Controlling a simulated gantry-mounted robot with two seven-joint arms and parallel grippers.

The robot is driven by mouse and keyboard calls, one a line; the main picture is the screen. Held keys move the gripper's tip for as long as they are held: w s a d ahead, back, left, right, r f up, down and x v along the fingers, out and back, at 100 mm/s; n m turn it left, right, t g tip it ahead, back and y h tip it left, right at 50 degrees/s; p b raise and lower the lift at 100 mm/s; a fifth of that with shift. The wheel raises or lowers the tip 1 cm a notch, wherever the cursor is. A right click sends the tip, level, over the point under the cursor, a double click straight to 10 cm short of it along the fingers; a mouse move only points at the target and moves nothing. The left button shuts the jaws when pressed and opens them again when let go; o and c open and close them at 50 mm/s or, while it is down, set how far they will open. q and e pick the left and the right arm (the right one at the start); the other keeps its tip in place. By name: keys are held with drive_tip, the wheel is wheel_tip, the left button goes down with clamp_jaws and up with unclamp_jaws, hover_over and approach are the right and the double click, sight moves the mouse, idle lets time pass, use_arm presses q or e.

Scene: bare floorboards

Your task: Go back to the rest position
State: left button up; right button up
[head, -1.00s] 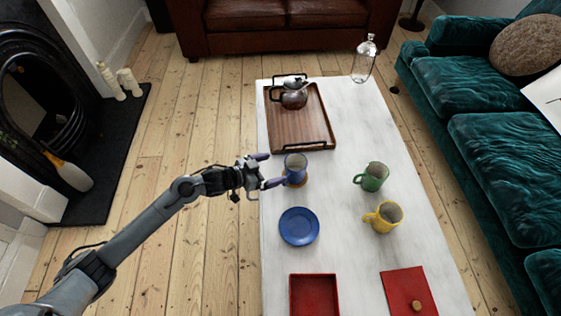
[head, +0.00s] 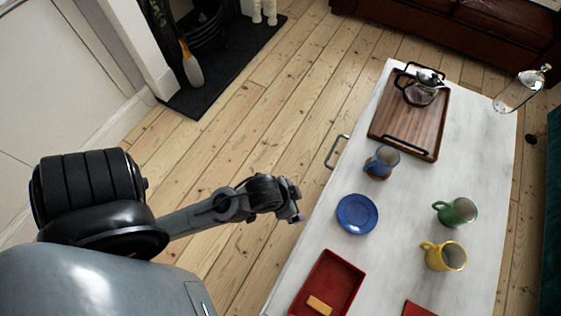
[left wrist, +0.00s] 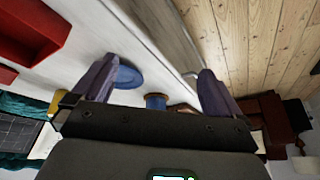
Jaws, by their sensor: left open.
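My left gripper (head: 296,207) is open and empty over the floorboards, just off the left edge of the white table (head: 300,260). Its two parted fingers show in the left wrist view (left wrist: 156,85), with nothing between them. The blue mug (head: 384,160) stands upright on a round wooden coaster, to the upper right of the gripper and apart from it. The blue plate (head: 357,214) lies on the table to the gripper's right; it also shows in the left wrist view (left wrist: 128,78). My right gripper is in neither view.
A wooden tray (head: 425,145) holds a teapot (head: 424,92). A green mug (head: 460,212), a yellow mug (head: 447,257), a red tray (head: 345,272) and a glass bottle (head: 515,95) are also on the table. Floor left of the table is clear up to the fireplace hearth (head: 190,100).

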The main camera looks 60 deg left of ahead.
use_arm(q)
drive_tip(key=shift+g, duration=0.7)
drive_tip(key=s, duration=0.2)
drive_tip(key=s+r, duration=0.1)
drive_tip(key=s, duration=0.1)
drive_tip(key=shift+w, duration=0.1)
